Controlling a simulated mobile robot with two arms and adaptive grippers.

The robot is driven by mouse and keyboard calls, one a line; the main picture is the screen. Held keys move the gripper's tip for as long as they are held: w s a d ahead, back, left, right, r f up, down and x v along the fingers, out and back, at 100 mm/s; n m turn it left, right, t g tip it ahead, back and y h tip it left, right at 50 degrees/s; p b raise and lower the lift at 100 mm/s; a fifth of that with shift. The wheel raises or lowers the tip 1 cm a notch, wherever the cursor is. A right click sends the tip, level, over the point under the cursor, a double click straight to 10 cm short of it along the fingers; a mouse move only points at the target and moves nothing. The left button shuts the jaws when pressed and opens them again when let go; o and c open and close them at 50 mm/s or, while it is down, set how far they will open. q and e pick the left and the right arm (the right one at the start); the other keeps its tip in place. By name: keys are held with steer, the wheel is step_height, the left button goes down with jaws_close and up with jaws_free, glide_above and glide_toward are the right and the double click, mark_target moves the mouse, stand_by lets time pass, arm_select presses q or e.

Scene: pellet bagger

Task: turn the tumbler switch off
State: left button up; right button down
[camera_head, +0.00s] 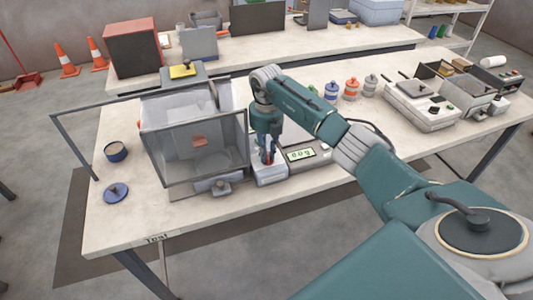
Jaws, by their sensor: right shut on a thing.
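A clear-walled box machine with a grey frame (195,150) stands on the table. A small pale grey box (270,177) sits at its right front, beside a unit with a lit display (301,154). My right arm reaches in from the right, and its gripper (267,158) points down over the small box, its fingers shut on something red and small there. The fingers cover most of it, so I cannot tell whether this is the tumbler switch or how it is set. My left gripper is not in view.
A dark blue pot (115,151) and a blue lid (116,192) lie left of the machine. Several small jars (351,89) stand behind my arm, with grey instruments (421,105) farther right.

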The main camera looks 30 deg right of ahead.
mark_target(267, 156)
steer(key=n+b, duration=0.3)
steer(key=n, duration=0.2)
steer(key=shift+f, duration=0.1)
steer(key=n+b, duration=0.2)
steer(key=n, duration=0.1)
steer(key=shift+s, duration=0.1)
steer(key=shift+n+b, duration=0.45)
steer(key=shift+n, duration=0.95)
steer(key=shift+r, duration=0.2)
steer(key=c, duration=1.7)
jaws_free()
steer(key=shift+s, duration=0.15)
steer(key=shift+o, duration=0.2)
step_height(267, 156, up, 12)
